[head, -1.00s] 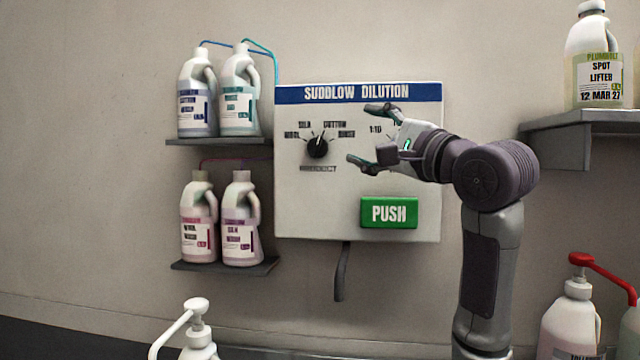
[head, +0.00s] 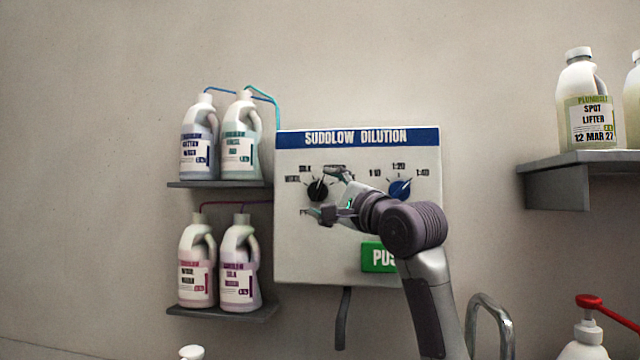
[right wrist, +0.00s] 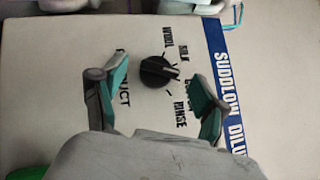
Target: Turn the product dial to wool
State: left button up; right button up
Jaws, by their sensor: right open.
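The black product dial (head: 317,189) is on the white Suddlow Dilution panel (head: 300,255), left of the blue ratio dial (head: 399,189). It also shows in the right wrist view (right wrist: 158,72), with WOOL, SILK and RINSE readable around it and COTTON partly hidden by a finger. Its pale pointer mark seems to face the silk-cotton side, away from WOOL; the exact setting is unclear. My right gripper (head: 326,192) is open and empty in front of the panel. In the right wrist view its fingers (right wrist: 150,82) stand either side of the dial, apart from it. My left gripper is not in view.
A green PUSH button (head: 376,257) sits below, partly hidden by my right arm. Shelves with bottles (head: 238,145) stand close on the left. A shelf with a spot lifter bottle (head: 590,105) is at right. A metal tap (head: 487,320) and a red-pump bottle (head: 588,335) are lower right.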

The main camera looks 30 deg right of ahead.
aim_at(317, 186)
jog(key=shift+x, duration=1.1)
jog(key=c, duration=1.2)
jog(key=shift+o, duration=0.2)
jog(key=shift+r+n+g+p, duration=0.2)
jog(key=shift+n+g+p, duration=0.1)
jog(key=shift+p, duration=0.65)
jog(key=n+g+h+p, duration=0.1)
jog(key=n+g+p, duration=0.1)
jog(key=p, duration=0.4)
jog(key=n+g+h+p, duration=0.1)
jog(key=n+g+p, duration=0.2)
jog(key=p, duration=0.4)
jog(key=r+n+g+h+p, duration=0.1)
jog(key=n+g+p, duration=0.2)
jog(key=p, duration=0.3)
jog(key=shift+w+a+g+p, duration=0.15)
jog(key=shift+a+g+p, duration=0.05)
jog(key=shift+g+p, duration=0.15)
jog(key=shift+f+n+g+h+p, duration=0.2)
jog(key=shift+n+g+h+p, duration=0.35)
jog(key=shift+p, duration=0.6)
